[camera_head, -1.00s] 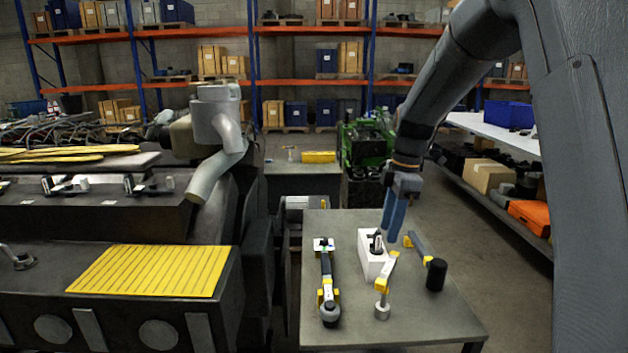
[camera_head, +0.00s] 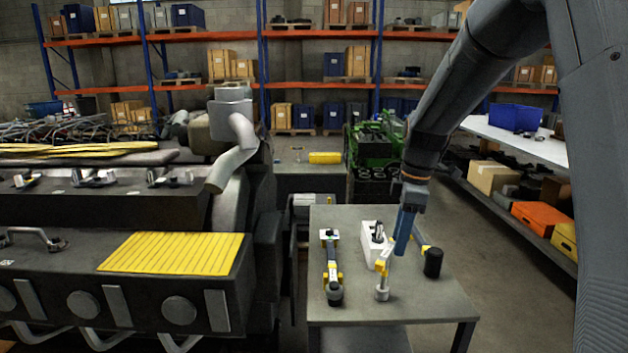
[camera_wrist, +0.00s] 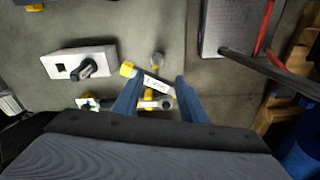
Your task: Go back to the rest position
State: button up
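My gripper (camera_head: 403,240) hangs above the right part of the grey table (camera_head: 435,303), fingers pointing down. In the wrist view my gripper (camera_wrist: 158,95) has its two blue fingers apart, with no object visibly held. Below and between them show a white-labelled bar with a yellow end (camera_wrist: 127,69) and a grey round end (camera_wrist: 158,59). A white block (camera_head: 371,243) holding a dark tool stands just left of my gripper; it also shows in the wrist view (camera_wrist: 97,60).
The engine with a yellow ribbed panel (camera_head: 172,252) fills the left. A shelf with boxes (camera_head: 493,178) stands right, with clear floor between.

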jog(key=s+f+m, duration=0.4)
jog(key=s+m, duration=0.3)
jog(key=s, duration=0.4)
jog(key=s+a+f+m+t+h, duration=0.1)
jog(key=s+f+m, duration=0.2)
jog(key=s+m, duration=0.5)
jog(key=s, duration=0.3)
jog(key=shift+s+f+m, duration=0.3)
jog(key=shift+s+f, duration=0.05)
